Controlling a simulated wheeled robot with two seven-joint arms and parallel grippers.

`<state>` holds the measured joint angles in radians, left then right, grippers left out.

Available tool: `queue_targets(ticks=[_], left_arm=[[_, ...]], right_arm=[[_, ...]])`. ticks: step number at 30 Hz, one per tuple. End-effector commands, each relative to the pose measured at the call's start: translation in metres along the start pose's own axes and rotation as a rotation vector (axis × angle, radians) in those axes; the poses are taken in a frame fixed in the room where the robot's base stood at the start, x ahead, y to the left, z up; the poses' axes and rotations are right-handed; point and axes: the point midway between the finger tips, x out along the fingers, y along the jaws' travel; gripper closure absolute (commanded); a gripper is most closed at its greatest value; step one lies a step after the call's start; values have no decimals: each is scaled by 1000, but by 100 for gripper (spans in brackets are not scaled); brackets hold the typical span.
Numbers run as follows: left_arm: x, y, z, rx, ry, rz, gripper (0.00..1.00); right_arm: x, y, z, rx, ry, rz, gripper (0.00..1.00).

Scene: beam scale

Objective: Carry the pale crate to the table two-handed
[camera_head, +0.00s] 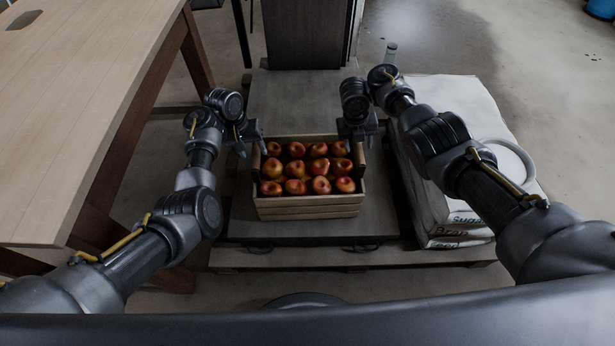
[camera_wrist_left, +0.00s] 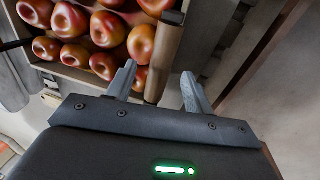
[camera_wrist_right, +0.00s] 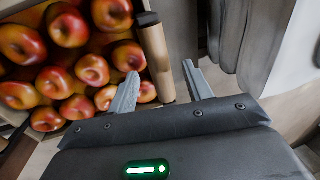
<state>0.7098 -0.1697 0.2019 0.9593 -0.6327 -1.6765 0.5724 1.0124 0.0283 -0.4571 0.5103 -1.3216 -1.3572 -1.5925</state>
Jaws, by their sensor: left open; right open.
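The pale wooden crate (camera_head: 310,207) is full of red-yellow apples (camera_head: 297,170) and rests on the dark platform of the scale (camera_head: 235,222). My left gripper (camera_head: 250,150) is at the crate's left end. In the left wrist view its open fingers (camera_wrist_left: 158,88) are on either side of the line of a round end handle (camera_wrist_left: 165,55). My right gripper (camera_head: 360,140) is at the crate's right end. In the right wrist view its open fingers (camera_wrist_right: 160,85) point at the other handle (camera_wrist_right: 156,58). Contact with the handles cannot be told. The wooden table (camera_head: 80,100) stands at the left.
White sacks (camera_head: 450,100) are stacked right of the scale, with a pale ring-shaped handle or mug (camera_head: 510,155) on top. The scale's dark column (camera_head: 305,35) rises behind the crate. The visible tabletop is mostly clear.

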Motion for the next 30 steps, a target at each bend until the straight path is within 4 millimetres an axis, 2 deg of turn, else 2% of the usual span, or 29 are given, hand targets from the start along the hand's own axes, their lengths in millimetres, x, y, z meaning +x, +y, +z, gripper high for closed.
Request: queue_targets(ticks=[1, 3, 9, 21, 23, 30], left_arm=[[10, -2, 1, 0, -5, -3, 48], [19, -2, 1, 0, -4, -3, 48], [37, -1, 1, 0, -3, -1, 48], [42, -1, 0, -1, -1, -1, 48], [42, -1, 1, -1, -1, -1, 53], [42, -1, 1, -1, -1, -1, 85]], right_arm=[[11, 0, -2, -1, 4, -1, 50], [20, 0, -2, 0, 2, -1, 50], [38, 1, -1, -1, 2, 0, 50], [43, 1, -1, -2, 0, 0, 50], [43, 1, -1, -2, 0, 0, 55], [43, 1, -1, -2, 0, 0, 86]])
